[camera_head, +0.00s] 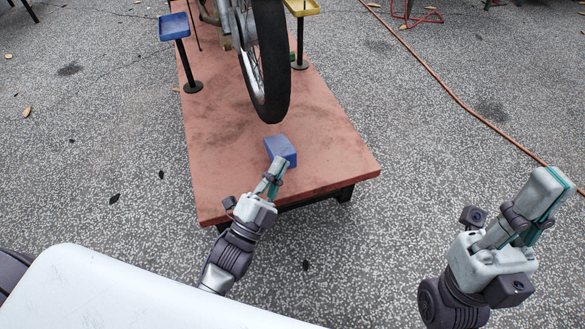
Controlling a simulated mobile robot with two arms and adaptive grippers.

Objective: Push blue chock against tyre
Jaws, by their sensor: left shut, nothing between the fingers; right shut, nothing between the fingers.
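The blue chock (281,149) sits on the reddish platform, in front of the black tyre (268,65). A short gap of bare platform shows between the chock and the bottom of the tyre. My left gripper (276,170) is shut, with its fingertips at the near side of the chock. They look to be touching it or very close; I cannot tell which. My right gripper (548,190) is shut and empty, off to the right over the floor, apart from the platform.
An orange hose (452,93) crosses the speckled floor at right.

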